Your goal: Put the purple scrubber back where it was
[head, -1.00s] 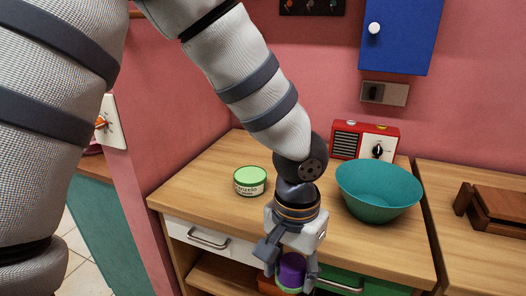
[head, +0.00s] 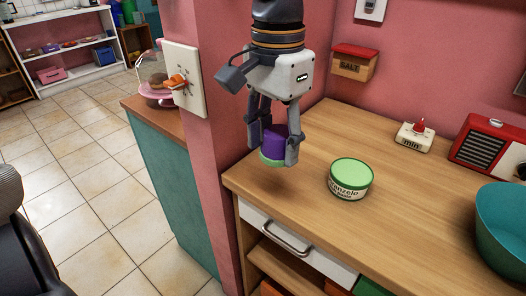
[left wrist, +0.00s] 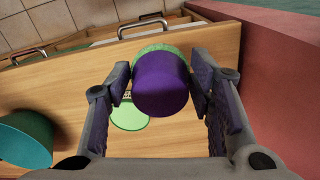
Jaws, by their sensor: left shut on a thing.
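The purple scrubber (head: 273,137) is a short purple cylinder with a light green underside. My left gripper (head: 274,150) is shut on it, one finger on each side, and points down. It holds the scrubber above the left part of the wooden counter, left of the round green tin (head: 351,179). In the left wrist view the scrubber (left wrist: 160,84) sits between the two fingers (left wrist: 159,95), purple end towards the camera and green rim at the far side. The scrubber partly hides the tin (left wrist: 130,116) there. My right gripper is not in view.
A pink wall edge (head: 214,160) with a switch plate (head: 186,80) stands close left of the gripper. A teal bowl (head: 503,232), red radio (head: 485,146) and timer (head: 414,137) stand on the counter (head: 420,200) at right. A white shelf (head: 70,54) stands far left.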

